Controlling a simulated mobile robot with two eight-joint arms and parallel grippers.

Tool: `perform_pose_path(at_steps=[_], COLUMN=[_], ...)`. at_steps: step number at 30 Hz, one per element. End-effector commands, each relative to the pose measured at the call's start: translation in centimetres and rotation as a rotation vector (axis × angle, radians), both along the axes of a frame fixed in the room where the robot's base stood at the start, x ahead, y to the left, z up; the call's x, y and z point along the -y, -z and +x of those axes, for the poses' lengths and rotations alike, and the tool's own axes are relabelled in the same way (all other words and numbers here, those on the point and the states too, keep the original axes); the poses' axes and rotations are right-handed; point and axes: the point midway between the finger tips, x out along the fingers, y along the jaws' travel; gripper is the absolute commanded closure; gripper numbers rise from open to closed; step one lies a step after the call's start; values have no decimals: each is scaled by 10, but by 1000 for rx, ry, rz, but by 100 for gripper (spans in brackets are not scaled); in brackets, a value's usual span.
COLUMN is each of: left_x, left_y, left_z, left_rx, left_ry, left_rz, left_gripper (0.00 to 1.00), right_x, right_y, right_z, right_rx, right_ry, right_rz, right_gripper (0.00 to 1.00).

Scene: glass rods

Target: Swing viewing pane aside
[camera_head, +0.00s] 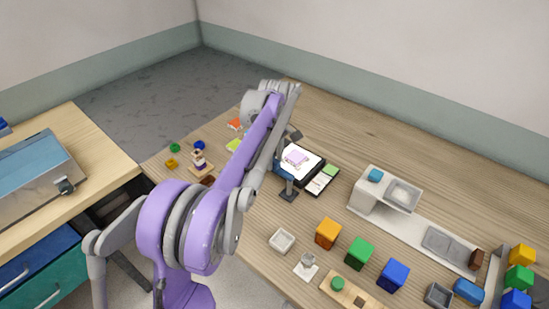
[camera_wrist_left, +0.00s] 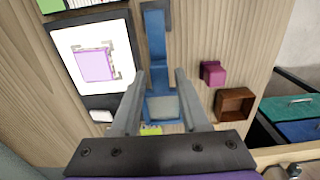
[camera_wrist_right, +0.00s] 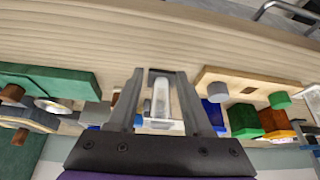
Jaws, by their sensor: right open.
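A lit white panel (camera_head: 299,155) with a purple square on it lies in a black frame on the table. It also shows in the left wrist view (camera_wrist_left: 70,60). Beside it stands a blue piece (camera_head: 283,172) on a dark base, partly hidden by my left arm; I cannot tell for sure that it is the viewing pane. In the left wrist view the blue piece (camera_wrist_left: 156,65) shows between the spread fingers of my left gripper (camera_wrist_left: 161,74); contact cannot be told. My right gripper (camera_wrist_right: 159,76) is open, with a clear upright object (camera_wrist_right: 161,97) in view between its fingers.
Orange (camera_head: 327,233), green (camera_head: 360,251) and blue (camera_head: 393,274) blocks stand along the table's front. A grey-white stand (camera_head: 385,188) is at the right. The left wrist view shows a purple block (camera_wrist_left: 212,72) and a brown box (camera_wrist_left: 234,104) right of the blue piece.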

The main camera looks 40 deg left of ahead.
Motion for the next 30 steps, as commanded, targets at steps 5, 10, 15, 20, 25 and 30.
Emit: perform_pose_path(at_steps=[5, 10, 15, 20, 25, 30], left_x=[0, 0, 0, 0, 0, 0], left_y=[0, -1, -16, -48, -81, -102], left_z=[0, 0, 0, 0, 0, 0], left_rx=[0, 0, 1, 1, 1, 0], left_ry=[0, 0, 0, 0, 0, 0], left_rz=[0, 0, 0, 0, 0, 0], left_gripper=[43, 43, 43, 43, 43, 43], right_x=[0, 0, 0, 0, 0, 0], right_y=[0, 0, -2, -5, -9, -12], right_z=[0, 0, 0, 1, 2, 3], right_rx=[0, 0, 1, 3, 5, 6], right_ry=[0, 0, 0, 0, 0, 0], right_rz=[0, 0, 0, 0, 0, 0], right_gripper=[50, 50, 50, 50, 50, 50])
